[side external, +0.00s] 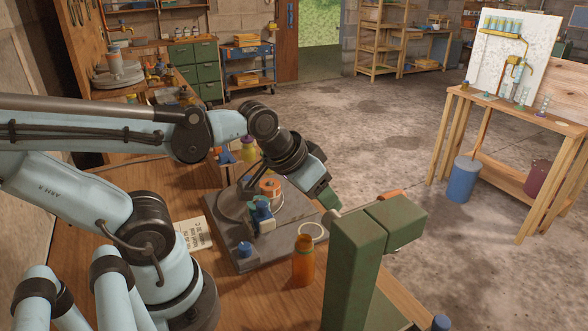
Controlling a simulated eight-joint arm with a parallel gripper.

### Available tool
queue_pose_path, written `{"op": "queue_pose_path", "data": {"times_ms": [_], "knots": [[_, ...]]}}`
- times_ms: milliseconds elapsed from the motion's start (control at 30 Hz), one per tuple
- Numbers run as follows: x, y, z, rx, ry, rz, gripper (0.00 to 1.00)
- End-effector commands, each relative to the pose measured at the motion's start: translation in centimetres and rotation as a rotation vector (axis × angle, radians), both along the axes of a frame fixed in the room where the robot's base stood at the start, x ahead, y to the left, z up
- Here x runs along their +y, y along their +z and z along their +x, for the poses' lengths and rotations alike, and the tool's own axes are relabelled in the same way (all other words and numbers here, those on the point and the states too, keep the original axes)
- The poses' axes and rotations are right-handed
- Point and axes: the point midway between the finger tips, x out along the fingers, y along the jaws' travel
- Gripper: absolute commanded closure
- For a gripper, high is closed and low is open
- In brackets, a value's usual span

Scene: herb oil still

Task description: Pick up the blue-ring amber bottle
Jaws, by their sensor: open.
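An amber bottle (303,262) stands upright on the wooden bench, just in front of the grey base plate's right corner. A blue ring on it cannot be made out at this size. My gripper (333,210) is at the end of the arm, above and to the right of the bottle and apart from it. It is open, and no held object shows. Its fingertips are small and partly hidden near the green post.
A green post with a block top (375,235) rises close to the right of the bottle. The grey base plate (250,262) carries an orange-and-blue device (262,212) and a small blue knob (245,249). A paper sheet (195,234) lies on the left.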

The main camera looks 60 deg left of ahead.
Motion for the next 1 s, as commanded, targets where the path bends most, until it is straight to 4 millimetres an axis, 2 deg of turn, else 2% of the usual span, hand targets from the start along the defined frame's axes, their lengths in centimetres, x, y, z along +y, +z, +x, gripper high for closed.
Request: {"op": "queue_pose_path", "data": {"times_ms": [500,767,1000], "knots": [[-0.6,-2.9,2.6,0.474,0.711,-0.813,0.5],[-0.2,-3.4,3.6,0.719,0.943,-1.121,0.5],[1.2,-3.8,3.8,0.969,1.094,-1.359,0.5]]}}
